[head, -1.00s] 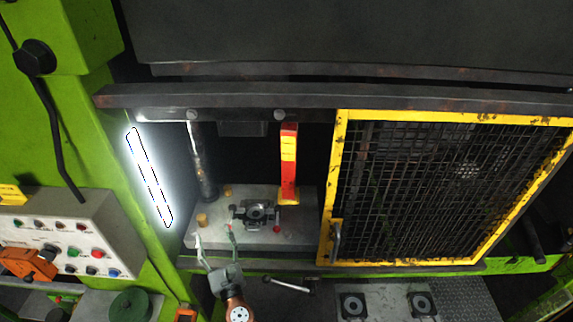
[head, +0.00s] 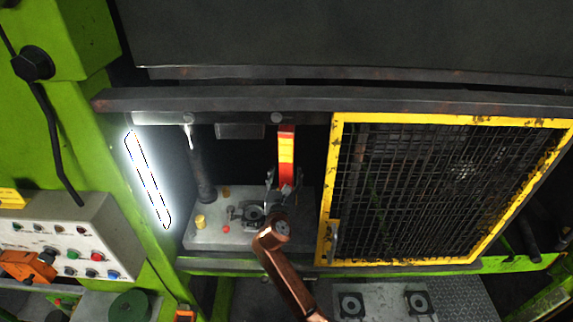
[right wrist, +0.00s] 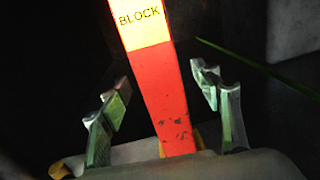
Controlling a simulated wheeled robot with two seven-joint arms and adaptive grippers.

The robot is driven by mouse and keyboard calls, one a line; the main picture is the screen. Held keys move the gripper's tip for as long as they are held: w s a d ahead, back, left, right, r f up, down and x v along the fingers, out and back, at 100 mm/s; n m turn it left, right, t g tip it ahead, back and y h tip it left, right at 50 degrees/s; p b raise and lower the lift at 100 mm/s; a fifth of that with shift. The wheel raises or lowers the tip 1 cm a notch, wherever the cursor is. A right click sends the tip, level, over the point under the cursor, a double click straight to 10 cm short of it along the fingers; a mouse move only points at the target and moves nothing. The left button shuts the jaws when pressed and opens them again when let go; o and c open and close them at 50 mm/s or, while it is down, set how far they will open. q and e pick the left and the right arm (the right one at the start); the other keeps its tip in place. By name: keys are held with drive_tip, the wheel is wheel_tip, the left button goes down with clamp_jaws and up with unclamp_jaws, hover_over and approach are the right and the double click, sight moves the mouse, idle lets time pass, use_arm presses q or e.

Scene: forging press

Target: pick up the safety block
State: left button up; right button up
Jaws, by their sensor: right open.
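The safety block (head: 287,152) is an upright red bar with a yellow label, standing at the right of the press bed. In the right wrist view the block (right wrist: 168,100) shows the word "BLOCK" and passes between my fingers. My right gripper (head: 284,178) is open around the lower part of the block, one finger on each side. In the right wrist view my right gripper (right wrist: 163,88) shows gaps between both fingers and the block. The block's foot is hidden behind the gripper. My left gripper is not in view.
The grey press bed (head: 205,235) carries a dark die (head: 252,213) and a brass-coloured peg (head: 200,221). A dark column (head: 203,170) stands at the left. A yellow-framed mesh guard (head: 334,190) is close on the right. A dark beam (head: 400,100) crosses above.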

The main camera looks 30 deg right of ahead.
drive_tip(key=shift+x, duration=1.05)
drive_tip(key=shift+a, duration=0.1)
clamp_jaws()
drive_tip(key=shift+r, duration=0.2)
